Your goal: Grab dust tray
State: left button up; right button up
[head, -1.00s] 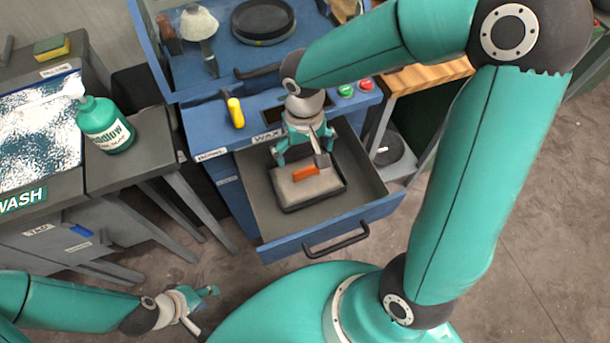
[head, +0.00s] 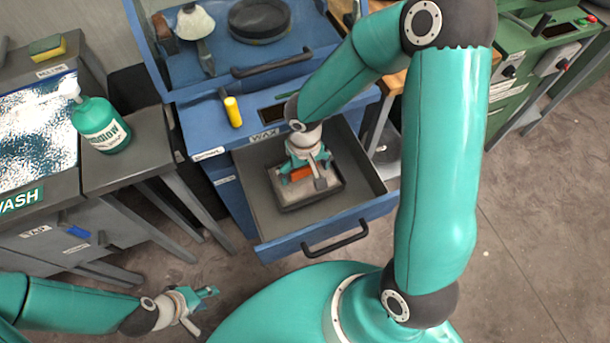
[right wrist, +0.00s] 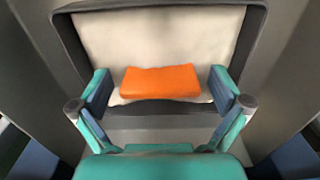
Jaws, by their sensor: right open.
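The dust tray (head: 312,200) is a dark, shallow rectangular tray with a pale filling, lying in the open drawer. An orange block (head: 301,174) lies on the filling, partly hidden by my right gripper. My right gripper (head: 306,170) is open, low over the tray. In the right wrist view its two fingers (right wrist: 160,88) stand apart on either side of the orange block (right wrist: 160,82), near the tray's dark rim (right wrist: 160,107). Whether they touch the tray is unclear.
The blue drawer (head: 262,205) surrounds the tray with its walls, with a dark handle (head: 335,241) in front. A yellow-handled tool (head: 233,111) lies on the cabinet top. A green soap bottle (head: 100,124) stands on the grey table at left. Floor at right is clear.

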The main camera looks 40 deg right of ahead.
jog(key=c, duration=1.3)
jog(key=shift+r, duration=0.15)
